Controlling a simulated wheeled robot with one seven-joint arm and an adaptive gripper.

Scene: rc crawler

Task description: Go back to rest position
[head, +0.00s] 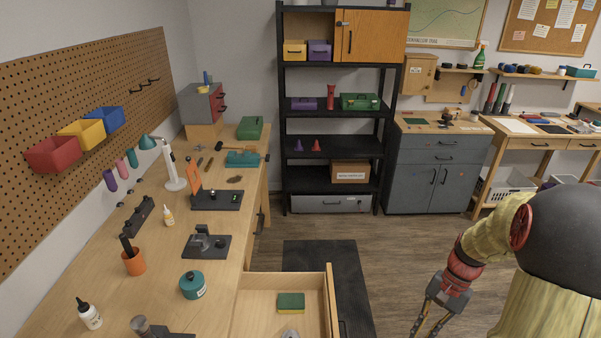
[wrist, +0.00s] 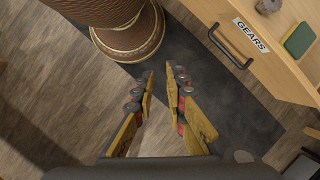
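My gripper (wrist: 161,76) hangs over the floor and the dark mat in the wrist view. Its two fingers stand apart with nothing between them. In the head view the gripper is at the lower right, to the right of the open drawer, and its fingertips are cut off by the bottom edge. My arm bends down from the right side of the head view.
An open drawer (head: 331,300) labelled GEARS (wrist: 251,35) juts from the workbench (head: 140,240). It holds a green-and-yellow sponge (head: 291,302) and a small grey object (wrist: 268,5). A dark mat (head: 320,262) lies beside it. A black shelf (head: 333,125) stands behind.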

